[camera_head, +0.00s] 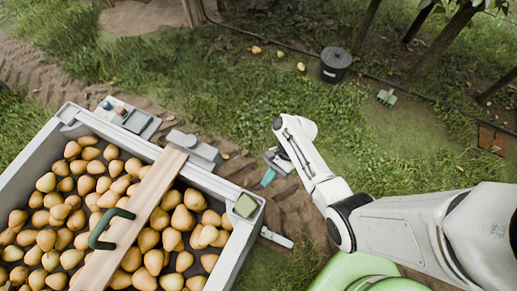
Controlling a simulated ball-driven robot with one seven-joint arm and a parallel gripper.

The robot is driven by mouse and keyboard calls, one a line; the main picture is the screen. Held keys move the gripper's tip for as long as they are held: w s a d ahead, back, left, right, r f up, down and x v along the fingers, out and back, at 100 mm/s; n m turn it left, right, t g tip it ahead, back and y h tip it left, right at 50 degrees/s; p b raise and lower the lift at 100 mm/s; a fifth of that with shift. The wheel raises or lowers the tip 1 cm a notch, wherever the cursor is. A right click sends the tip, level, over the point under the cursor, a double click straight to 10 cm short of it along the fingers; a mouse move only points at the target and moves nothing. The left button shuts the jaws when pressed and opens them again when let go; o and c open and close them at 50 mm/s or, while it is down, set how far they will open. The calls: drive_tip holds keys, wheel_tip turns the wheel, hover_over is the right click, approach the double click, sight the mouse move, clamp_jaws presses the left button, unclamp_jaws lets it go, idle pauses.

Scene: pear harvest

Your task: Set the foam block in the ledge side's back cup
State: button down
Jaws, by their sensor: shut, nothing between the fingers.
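A pale green block (245,206), which looks like the foam block, sits at the near right corner of the pear bin (228,186). I cannot tell whether a cup is around it. My gripper (268,178) has teal fingertips pointing down, just outside the bin's right wall, above the dirt track. It is shut and empty, apart from the green block and up and right of it in the picture. No cup is clearly recognisable, and I cannot make out the ledge side's back cup.
Many pears fill the bin. A wooden plank (140,207) with a green handle (107,230) crosses it. A grey button box (128,117) and a grey unit (195,149) stand along its upper edge. A dark bucket (335,65) stands on the grass, which is largely open.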

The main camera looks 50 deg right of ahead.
sight(253, 197)
drive_tip(key=shift+a+f+p, duration=0.2)
drive_tip(key=shift+a+p, duration=0.1)
drive_tip(key=shift+a, duration=0.9)
drive_tip(key=shift+a+f+p, duration=0.2)
drive_tip(key=shift+a+p, duration=0.1)
drive_tip(key=shift+a, duration=0.9)
drive_tip(key=shift+s+a, duration=0.1)
